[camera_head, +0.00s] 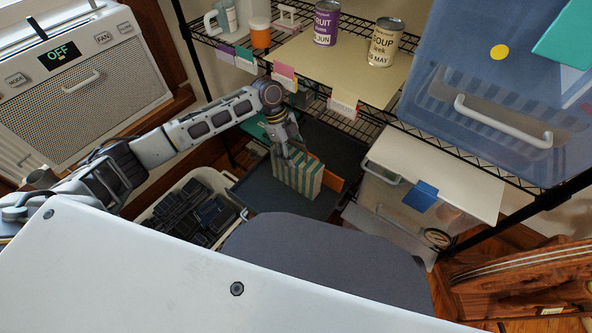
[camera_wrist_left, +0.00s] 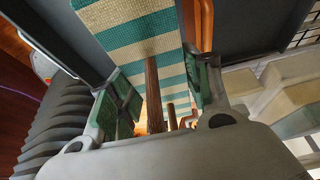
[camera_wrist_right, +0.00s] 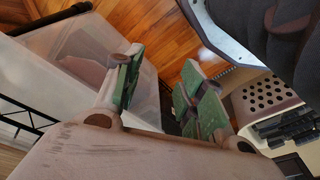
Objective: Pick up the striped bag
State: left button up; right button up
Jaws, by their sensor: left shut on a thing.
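The striped bag (camera_head: 297,175), teal and cream, stands upright in a dark grey tray (camera_head: 252,194) on the lower level. My left gripper (camera_head: 286,150) is at the bag's top edge, with its arm reaching in from the left. In the left wrist view the striped bag (camera_wrist_left: 128,30) lies between and beyond the green finger pads of the left gripper (camera_wrist_left: 160,92), and brown handles (camera_wrist_left: 153,95) rise between the pads. The gripper is shut on the bag; the exact contact is partly hidden. My right gripper (camera_wrist_right: 162,78) is open and empty in the right wrist view.
A wire shelf above holds cans (camera_head: 326,22), an orange-lidded pot (camera_head: 260,36) and a blue bin (camera_head: 490,95). A white basket (camera_head: 215,178) of dark items is left of the tray. A clear white-lidded box (camera_head: 432,178) stands at right. A grey seat (camera_head: 330,260) is in front.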

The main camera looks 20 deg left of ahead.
pick_arm(q)
jog(key=c, duration=0.5)
pick_arm(e)
jog(key=shift+w, duration=0.1)
pick_arm(q)
jog(key=shift+r, duration=0.1)
jog(key=shift+r, duration=0.55)
jog(key=shift+r+p, duration=1.15)
jog(key=shift+r, duration=3.25)
pick_arm(e)
notch_tip(320, 180, down, 6)
jog(key=d, duration=0.1)
jog(key=shift+d+f, duration=0.2)
